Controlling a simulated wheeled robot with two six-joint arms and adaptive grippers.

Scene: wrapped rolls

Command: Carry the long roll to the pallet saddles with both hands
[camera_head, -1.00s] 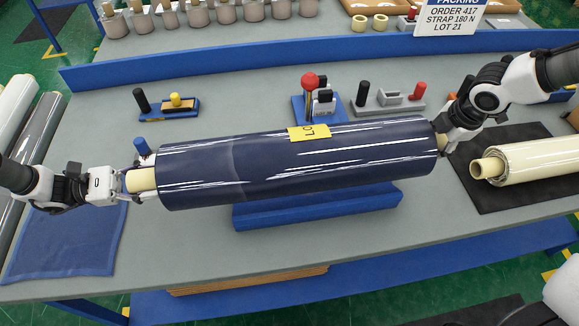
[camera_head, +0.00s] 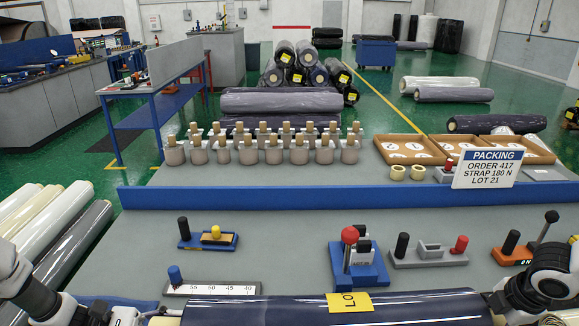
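The long roll (camera_head: 410,309), wrapped in glossy dark blue film with a yellow label (camera_head: 349,302), lies across the bottom edge of the head view; its lower part is cut off. My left gripper (camera_head: 146,317) is at the roll's left end, at the pale core (camera_head: 166,320). My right gripper (camera_head: 530,318) is at the right end, mostly cut off by the frame edge. Both appear shut on the roll's core ends, with fingertips partly out of view. I cannot make out the pallet saddles.
A blue rail (camera_head: 290,197) crosses the bench behind the roll. Small fixtures, among them a red-knobbed blue one (camera_head: 357,265), stand before it. A packing sign (camera_head: 487,168) and capped cylinders stand behind.

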